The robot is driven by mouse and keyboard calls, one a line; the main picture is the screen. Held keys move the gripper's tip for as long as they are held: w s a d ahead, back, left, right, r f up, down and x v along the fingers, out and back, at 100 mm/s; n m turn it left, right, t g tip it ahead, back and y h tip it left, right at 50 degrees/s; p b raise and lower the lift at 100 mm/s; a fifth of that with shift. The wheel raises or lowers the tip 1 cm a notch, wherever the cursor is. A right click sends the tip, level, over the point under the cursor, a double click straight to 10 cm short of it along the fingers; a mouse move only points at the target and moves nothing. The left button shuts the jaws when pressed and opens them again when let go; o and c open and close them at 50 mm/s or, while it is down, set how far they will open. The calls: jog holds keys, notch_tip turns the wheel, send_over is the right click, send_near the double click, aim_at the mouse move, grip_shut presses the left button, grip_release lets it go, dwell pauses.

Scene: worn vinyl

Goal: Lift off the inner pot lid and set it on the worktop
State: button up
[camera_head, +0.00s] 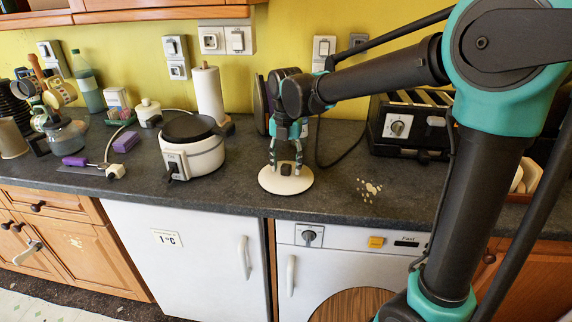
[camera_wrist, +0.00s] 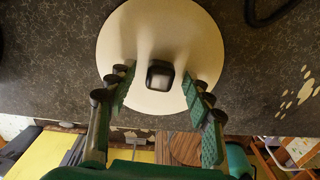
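The pale round lid (camera_head: 272,182) with a dark knob lies flat on the dark worktop near its front edge. In the wrist view the lid (camera_wrist: 125,45) is below my gripper, its dark square knob (camera_wrist: 160,75) near the middle. My gripper (camera_head: 286,170) points down over the lid. In the wrist view its fingers (camera_wrist: 160,92) are spread wide, with clear gaps to the knob on both sides; it is empty. The white pot (camera_head: 195,156) stands on the worktop to the left of the lid, with a dark round top (camera_head: 188,128). I cannot see inside it.
A black toaster (camera_head: 412,125) stands to the right, with pale flecks (camera_head: 369,190) on the worktop before it. A paper towel roll (camera_head: 207,93) stands behind the pot. A purple-handled tool (camera_head: 78,162) and a purple sponge (camera_head: 125,142) lie left. Some worktop right of the lid is bare.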

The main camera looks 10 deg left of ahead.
jog(key=shift+r, duration=0.15)
dwell(0.4)
jog(key=shift+r, duration=3.8)
jog(key=shift+r, duration=0.15)
notch_tip(320, 180, up, 12)
